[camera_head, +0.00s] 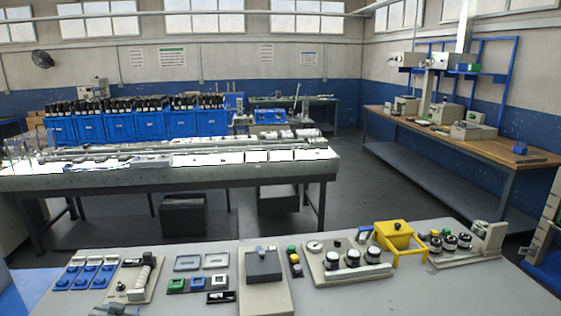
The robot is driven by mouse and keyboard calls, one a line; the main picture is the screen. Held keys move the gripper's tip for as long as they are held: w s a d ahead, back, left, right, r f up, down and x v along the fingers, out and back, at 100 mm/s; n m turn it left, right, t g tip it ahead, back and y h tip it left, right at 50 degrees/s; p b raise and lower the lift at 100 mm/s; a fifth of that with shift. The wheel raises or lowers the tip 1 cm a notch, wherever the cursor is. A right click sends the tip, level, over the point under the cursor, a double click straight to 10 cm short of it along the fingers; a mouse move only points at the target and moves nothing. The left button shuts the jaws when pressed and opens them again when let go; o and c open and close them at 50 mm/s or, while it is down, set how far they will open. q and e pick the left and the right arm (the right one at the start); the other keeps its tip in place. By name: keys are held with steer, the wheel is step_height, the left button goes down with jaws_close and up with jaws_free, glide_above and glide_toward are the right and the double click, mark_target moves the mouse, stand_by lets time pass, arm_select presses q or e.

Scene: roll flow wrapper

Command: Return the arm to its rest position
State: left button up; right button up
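Neither of my arms can be made out clearly in the head view, and no gripper fingers show. A small grey shape (116,309) is cut off by the bottom edge at the left; I cannot tell what it is. The grey worktop (400,296) in front of me carries a grey block-like device (264,266), a panel with black knobs (346,262) and a yellow box (394,236).
Blue-based switches (86,272) and small coloured frames (198,283) lie on the worktop's left part. Its front right is clear. Beyond stand a long machine bed (190,162), blue bins (135,124) and a wooden bench (450,138). Dark floor lies between.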

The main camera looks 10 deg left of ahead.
arm_select(q)
steer(key=s+d+f+m+g+h, duration=0.1)
steer(key=s+d+f+g+h, duration=0.25)
steer(key=s+d, duration=1)
steer(key=s+d+f+m+g+h, duration=0.15)
steer(key=s+d+f+g, duration=0.3)
steer(key=s+d, duration=0.85)
steer(key=s+a+f+g+b, duration=0.1)
steer(key=s+a+f+b, duration=0.15)
steer(key=f, duration=1.65)
steer(key=s+a+f+b, duration=0.1)
steer(key=a+f+b, duration=0.25)
steer(key=f, duration=1.55)
steer(key=s+f+b, duration=0.2)
steer(key=s+f, duration=0.6)
steer(key=f, duration=0.2)
steer(key=s+a+f+n+g+b, duration=0.1)
steer(key=s+f+b, duration=0.1)
steer(key=s+f, duration=0.7)
step_height(320, 180, down, 3)
steer(key=shift+s+r, duration=0.15)
steer(key=shift+r, duration=0.05)
arm_select(e)
step_height(320, 180, down, 10)
steer(key=w, duration=0.1)
steer(key=shift+w+a+r, duration=0.2)
steer(key=shift+w+a, duration=0.05)
